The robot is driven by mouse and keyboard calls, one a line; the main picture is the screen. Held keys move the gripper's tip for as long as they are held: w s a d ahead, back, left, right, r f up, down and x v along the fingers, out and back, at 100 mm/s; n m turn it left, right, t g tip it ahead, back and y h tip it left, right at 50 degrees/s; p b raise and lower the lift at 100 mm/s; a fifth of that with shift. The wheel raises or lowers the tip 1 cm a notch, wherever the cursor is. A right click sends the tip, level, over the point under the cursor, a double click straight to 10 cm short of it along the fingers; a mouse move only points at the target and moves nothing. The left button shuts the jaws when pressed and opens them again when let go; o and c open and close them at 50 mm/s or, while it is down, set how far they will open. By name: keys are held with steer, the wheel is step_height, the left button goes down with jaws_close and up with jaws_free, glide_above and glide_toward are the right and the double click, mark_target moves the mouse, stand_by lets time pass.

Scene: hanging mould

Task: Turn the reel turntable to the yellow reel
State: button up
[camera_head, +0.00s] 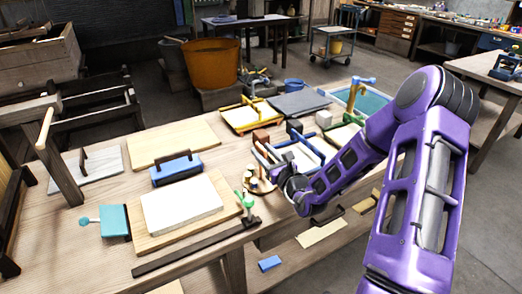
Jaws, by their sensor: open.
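A small round wooden turntable (262,192) stands near the front edge of the workbench in the head view, just left of my gripper. Small upright pieces stand on it. They are too small to tell which one is the yellow reel, and its right side is partly hidden by my arm. My gripper (265,159) is open and reaches in from the right, its fingers close above and behind the turntable. I cannot tell whether they touch anything on it.
A green clamp-like tool (248,206) stands close in front of the turntable. Framed trays, including a yellow one (250,116), fill the bench behind.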

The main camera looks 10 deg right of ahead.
steer(key=shift+w+a, duration=0.25)
steer(key=shift+w, duration=0.45)
jaws_close()
